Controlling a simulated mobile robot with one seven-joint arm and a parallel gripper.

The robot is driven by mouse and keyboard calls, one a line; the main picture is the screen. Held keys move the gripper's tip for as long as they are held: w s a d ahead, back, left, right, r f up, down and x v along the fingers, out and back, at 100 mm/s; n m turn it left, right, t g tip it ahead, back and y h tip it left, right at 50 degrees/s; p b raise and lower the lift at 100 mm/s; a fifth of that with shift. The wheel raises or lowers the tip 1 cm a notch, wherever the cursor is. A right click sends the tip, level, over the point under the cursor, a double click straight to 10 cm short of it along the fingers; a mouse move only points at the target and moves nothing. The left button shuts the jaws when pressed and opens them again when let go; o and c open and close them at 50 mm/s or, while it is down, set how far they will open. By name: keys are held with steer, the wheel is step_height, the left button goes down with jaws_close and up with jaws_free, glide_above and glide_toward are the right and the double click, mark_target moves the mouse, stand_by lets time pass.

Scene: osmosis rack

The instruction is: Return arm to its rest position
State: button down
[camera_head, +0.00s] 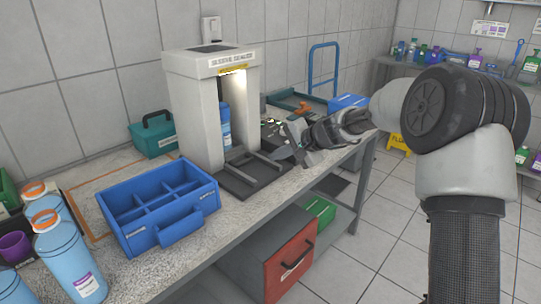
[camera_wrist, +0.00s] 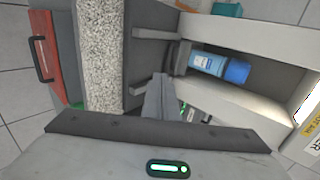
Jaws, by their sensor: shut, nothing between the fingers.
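My gripper (camera_head: 286,148) is at the end of my arm, which reaches from the right over the workbench (camera_head: 235,215). Its fingers are shut and empty, just right of the white machine (camera_head: 190,110) and close to its dark base tray (camera_head: 248,175). In the wrist view, the shut fingers (camera_wrist: 160,95) point toward the tray's grey rails; I cannot tell if they touch. A blue bottle (camera_head: 225,125) stands inside the machine. It also shows in the wrist view (camera_wrist: 208,63), past the fingers.
A blue divided caddy (camera_head: 170,238), blue bottles with orange caps (camera_head: 70,260) and a green box (camera_head: 153,135) are on the bench. A blue-handled trolley (camera_head: 322,70) and tools lie behind my gripper.

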steer(key=s+d+r+n+h, duration=0.2)
steer(key=s+d+r+n, duration=0.1)
steer(key=s+r, duration=0.55)
steer(key=s+d+n+h, duration=0.2)
steer(key=s+d, duration=0.3)
steer(key=s, duration=0.6)
steer(key=s+d+n+h, duration=0.15)
steer(key=s+d, duration=0.35)
steer(key=s, duration=0.6)
steer(key=s+d+n+h, duration=0.1)
steer(key=s+d+h, duration=0.35)
steer(key=s, duration=0.75)
step_height(320, 180, up, 21)
steer(key=d+y+p, duration=0.1)
steer(key=p, duration=1.9)
steer(key=shift+d+f+g+y, duration=0.15)
steer(key=shift+g+y, duration=0.25)
